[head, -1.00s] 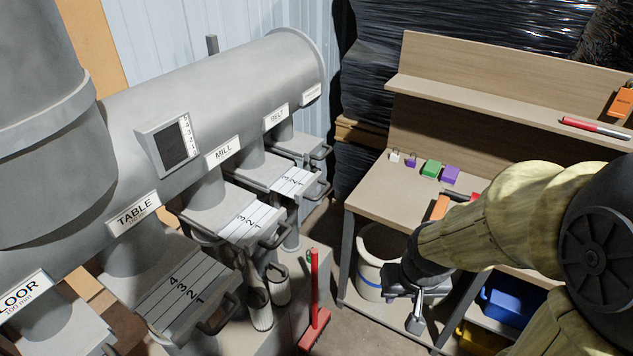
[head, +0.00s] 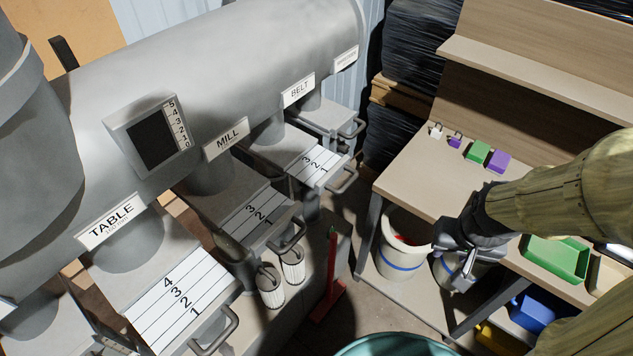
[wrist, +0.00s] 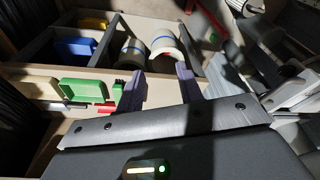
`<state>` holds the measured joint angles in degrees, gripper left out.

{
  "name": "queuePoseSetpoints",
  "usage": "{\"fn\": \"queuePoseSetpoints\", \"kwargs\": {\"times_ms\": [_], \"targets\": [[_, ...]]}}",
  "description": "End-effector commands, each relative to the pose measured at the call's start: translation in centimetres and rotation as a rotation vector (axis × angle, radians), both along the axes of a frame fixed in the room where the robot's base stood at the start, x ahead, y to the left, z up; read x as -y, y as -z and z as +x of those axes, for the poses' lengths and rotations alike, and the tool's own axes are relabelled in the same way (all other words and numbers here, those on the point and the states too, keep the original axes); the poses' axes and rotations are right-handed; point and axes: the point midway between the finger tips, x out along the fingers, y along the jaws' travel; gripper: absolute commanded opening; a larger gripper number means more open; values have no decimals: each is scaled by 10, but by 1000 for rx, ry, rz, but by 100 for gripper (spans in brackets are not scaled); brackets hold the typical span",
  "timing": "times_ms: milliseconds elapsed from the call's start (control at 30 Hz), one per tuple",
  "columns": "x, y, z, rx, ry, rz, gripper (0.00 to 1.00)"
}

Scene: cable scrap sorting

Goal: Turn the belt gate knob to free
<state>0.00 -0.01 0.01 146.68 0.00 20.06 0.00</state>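The belt gate (head: 316,163) is a pale slide plate marked 1 to 3 with a grey loop handle (head: 344,181), under the BELT label (head: 298,90) on the big grey duct. I cannot make out a separate knob on it. My gripper (head: 465,270) is to the right of the gate, across a gap, low beside the workbench and in front of the white buckets. In the wrist view my gripper (wrist: 158,78) shows two purple fingers spread apart with nothing held between them. The belt gate cannot be clearly made out there.
The mill gate (head: 255,220) and table gate (head: 180,300) stand nearer along the duct. A red post (head: 331,270) stands on the floor between duct and bench. The workbench (head: 425,185) holds small locks and blocks; a green tray (head: 555,258) lies near my arm. A teal rim (head: 395,345) shows at the bottom.

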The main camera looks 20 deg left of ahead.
Motion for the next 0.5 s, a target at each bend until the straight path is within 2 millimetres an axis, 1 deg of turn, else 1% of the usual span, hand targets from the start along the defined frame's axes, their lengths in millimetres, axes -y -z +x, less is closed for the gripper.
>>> {"fn": "queuePoseSetpoints", "kwargs": {"times_ms": [67, 167, 267, 367, 467, 500], "targets": [[0, 0, 0, 0, 0, 0, 36], [0, 1, 1, 3, -2, -1, 50], [2, 8, 9, 27, -23, -14, 50], [7, 22, 28, 90, -75, -43, 50], [7, 41, 59, 192, -174, -79, 50], [5, 49, 73, 242, -223, -90, 50]]}}
